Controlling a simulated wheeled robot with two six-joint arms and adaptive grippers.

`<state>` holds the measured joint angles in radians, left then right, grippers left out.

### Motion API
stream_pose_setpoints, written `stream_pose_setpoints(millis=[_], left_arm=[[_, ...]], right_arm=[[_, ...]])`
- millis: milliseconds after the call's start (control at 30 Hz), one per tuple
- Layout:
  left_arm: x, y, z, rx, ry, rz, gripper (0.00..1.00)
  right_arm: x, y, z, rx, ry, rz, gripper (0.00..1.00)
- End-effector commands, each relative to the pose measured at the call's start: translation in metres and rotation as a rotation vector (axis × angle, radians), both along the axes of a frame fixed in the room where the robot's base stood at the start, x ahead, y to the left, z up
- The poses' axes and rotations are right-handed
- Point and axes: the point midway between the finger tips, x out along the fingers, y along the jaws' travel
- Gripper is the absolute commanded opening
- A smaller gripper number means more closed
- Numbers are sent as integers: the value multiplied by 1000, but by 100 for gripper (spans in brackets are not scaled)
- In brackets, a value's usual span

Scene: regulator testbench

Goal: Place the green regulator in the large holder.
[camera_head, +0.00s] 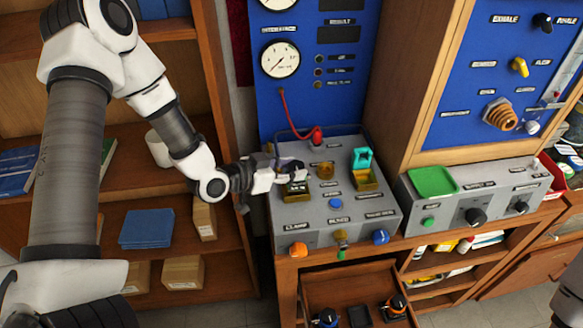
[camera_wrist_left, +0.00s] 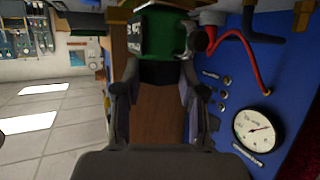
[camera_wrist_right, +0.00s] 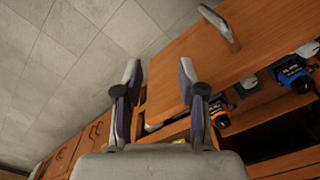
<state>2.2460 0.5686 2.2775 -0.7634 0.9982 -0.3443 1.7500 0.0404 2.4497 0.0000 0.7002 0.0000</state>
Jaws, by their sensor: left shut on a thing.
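The green regulator (camera_wrist_left: 162,35) is between the fingers of my left gripper (camera_wrist_left: 160,75) in the left wrist view, a dark green body with a black label. In the head view my left gripper (camera_head: 292,173) is shut on it at the grey bench's left side, largely covering it. A yellowish square holder (camera_head: 297,188) lies right beneath the fingers; whether the regulator touches it I cannot tell. A second yellow holder (camera_head: 366,181) at the right has a teal object (camera_head: 362,159) in it. I cannot tell which holder is the large one. My right gripper (camera_wrist_right: 160,72) is open and empty near the drawer.
A red hose (camera_head: 287,110) runs down to the grey test bench (camera_head: 340,222). An open drawer (camera_head: 325,285) below holds blue (camera_head: 326,318) and orange (camera_head: 396,305) devices. A green pad (camera_head: 432,181) lies on the right-hand box. Shelves (camera_head: 180,225) stand at the left.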

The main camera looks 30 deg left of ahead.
Motion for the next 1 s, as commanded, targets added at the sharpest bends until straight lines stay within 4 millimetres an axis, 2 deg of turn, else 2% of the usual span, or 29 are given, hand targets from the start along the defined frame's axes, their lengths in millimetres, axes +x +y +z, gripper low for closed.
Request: stream_pose_setpoints(millis=[100, 133, 200, 567, 667, 800, 1000], left_arm=[[0, 0, -3, 0, -2, 0, 0], [0, 0, -3, 0, 0, 0, 47], [0, 0, -2, 0, 0, 0, 65], [0, 0, 3, -1, 0, 0, 65], [-7, 6, 5, -4, 0, 6, 65], [-27, 14, 14, -11, -2, 4, 65], [-52, 27, 30, -11, -2, 3, 65]], right_arm=[[0, 0, -3, 0, 1, 0, 40], [0, 0, -2, 0, 1, 0, 40], [0, 0, -2, 0, 1, 1, 40], [0, 0, 2, 0, 0, 0, 40], [0, 0, 0, 0, 0, 0, 40], [0, 0, 0, 0, 0, 0, 40], [0, 0, 13, 0, 1, 1, 40]])
